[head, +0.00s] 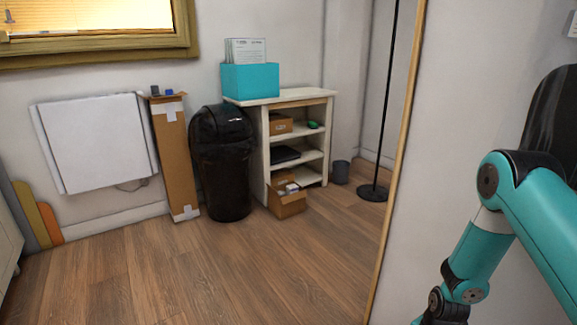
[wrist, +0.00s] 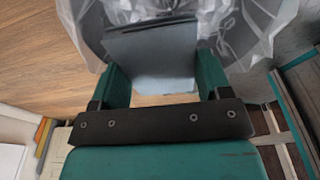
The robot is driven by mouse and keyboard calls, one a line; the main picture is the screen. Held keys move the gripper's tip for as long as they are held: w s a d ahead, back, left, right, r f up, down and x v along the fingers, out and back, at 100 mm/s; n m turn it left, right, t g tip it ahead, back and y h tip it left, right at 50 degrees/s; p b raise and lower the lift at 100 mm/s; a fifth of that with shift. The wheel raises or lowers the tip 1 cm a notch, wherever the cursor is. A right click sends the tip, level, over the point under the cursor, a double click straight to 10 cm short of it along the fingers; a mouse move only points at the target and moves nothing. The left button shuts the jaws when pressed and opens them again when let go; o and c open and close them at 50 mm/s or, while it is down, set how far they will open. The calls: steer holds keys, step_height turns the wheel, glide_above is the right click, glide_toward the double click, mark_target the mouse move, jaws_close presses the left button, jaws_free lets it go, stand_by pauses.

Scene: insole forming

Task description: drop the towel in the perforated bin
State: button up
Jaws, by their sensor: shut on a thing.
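My gripper (wrist: 161,68) shows in the wrist view with its two teal fingers on either side of a grey-blue folded towel (wrist: 153,52). It is shut on the towel. Beyond and around the towel is a crumpled, see-through plastic liner (wrist: 258,22); the towel hangs over or within its mouth, and I cannot tell how deep. The wall of the bin under this liner is hidden, so no perforations show. In the head view my gripper is out of frame, with only my arm at the right. A small grey bin (head: 341,172) stands beside the shelf there; its holes are too small to tell.
A tall black bin (head: 226,170) stands between a cardboard box (head: 175,160) and a white shelf (head: 262,165). A black stand (head: 373,192) is right of the shelf. A wall edge with wooden trim blocks the right side. The wooden floor (head: 200,265) in front is clear.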

steer(key=o, duration=1)
steer(key=shift+c, duration=0.2)
step_height(320, 180, up, 12)
steer(key=d+p, duration=0.1)
steer(key=p, duration=0.2)
steer(key=shift+w+d+p, duration=0.3)
steer(key=shift+w, duration=0.15)
steer(key=shift+s+a, duration=0.1)
